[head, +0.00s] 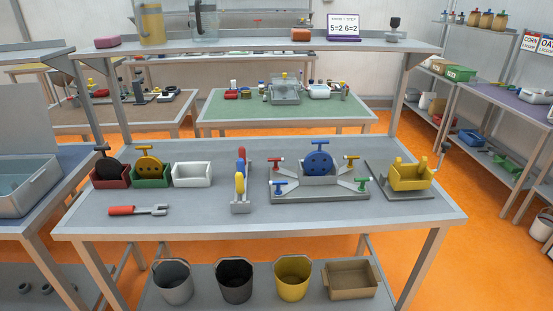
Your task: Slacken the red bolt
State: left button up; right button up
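A grey fixture plate (320,195) sits on the workbench, right of the middle. The red bolt (276,162), with a T-shaped top, stands at its back left corner. A blue bolt (279,186) is at its front left, a yellow bolt (351,161) at its back right and a green bolt (362,184) at its front right. A blue disc with holes (318,164) stands upright in a grey holder at the centre, with a blue T-handle (318,145) above it. How tight the red bolt is cannot be told. Neither of my grippers is in view.
Left on the workbench (210,222) are a red bin (110,181), a green bin (152,182), a white bin (192,182) and a red-handled fork (138,210). A rack of coloured handles (241,185) stands mid-bench.

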aim_at(275, 160)
jog(key=i+u, duration=0.5)
jog(key=i, duration=0.7)
jog(key=l, duration=0.1)
